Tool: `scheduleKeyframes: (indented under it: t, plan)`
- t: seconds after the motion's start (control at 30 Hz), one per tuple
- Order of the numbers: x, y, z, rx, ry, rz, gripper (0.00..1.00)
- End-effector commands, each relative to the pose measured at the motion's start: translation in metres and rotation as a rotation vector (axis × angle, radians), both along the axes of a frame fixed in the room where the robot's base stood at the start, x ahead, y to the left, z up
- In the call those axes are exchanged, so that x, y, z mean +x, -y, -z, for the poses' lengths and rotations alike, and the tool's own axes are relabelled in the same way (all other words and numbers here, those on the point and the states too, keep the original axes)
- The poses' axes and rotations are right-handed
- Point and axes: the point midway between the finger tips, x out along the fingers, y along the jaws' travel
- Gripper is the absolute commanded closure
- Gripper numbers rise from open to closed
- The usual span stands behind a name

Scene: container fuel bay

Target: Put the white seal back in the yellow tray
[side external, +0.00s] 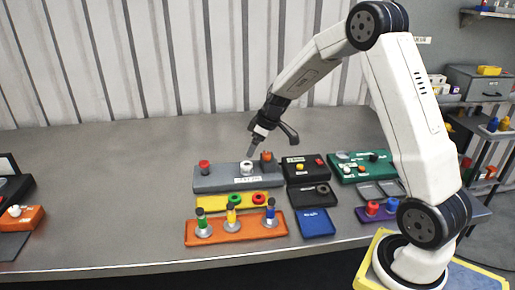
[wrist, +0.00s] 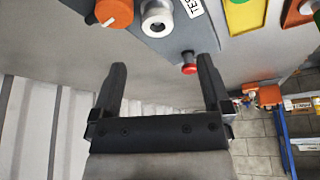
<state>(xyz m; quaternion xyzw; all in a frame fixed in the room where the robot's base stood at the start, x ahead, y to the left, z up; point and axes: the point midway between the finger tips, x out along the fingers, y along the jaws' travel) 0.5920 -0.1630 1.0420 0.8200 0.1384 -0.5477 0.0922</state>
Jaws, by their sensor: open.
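The white seal (side external: 246,168) appears as a white ring on a round fitting in the middle of the grey test block (side external: 215,182). In the wrist view the white ring (wrist: 157,18) shows a dark centre, between an orange knob and a red button.
The grey block carries a red button (side external: 204,167) and an orange knob (side external: 267,157). An orange tray (side external: 236,230) with several upright nozzles stands in front. Black, green and blue trays lie right. The table's back left is clear.

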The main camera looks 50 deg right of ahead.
Motion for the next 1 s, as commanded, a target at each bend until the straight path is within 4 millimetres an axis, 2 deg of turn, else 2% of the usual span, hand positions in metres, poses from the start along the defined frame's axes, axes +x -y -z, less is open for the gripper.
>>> scheduleKeyframes:
  t: [0.2,0.63,1.0]
  plan:
    - [0.006,-0.002,0.015,-0.001,-0.001,-0.001,0.01]
    - [0.009,-0.003,0.026,0.001,-0.001,0.001,0.01]
    - [0.021,-0.005,0.059,0.0,-0.002,0.0,0.01]
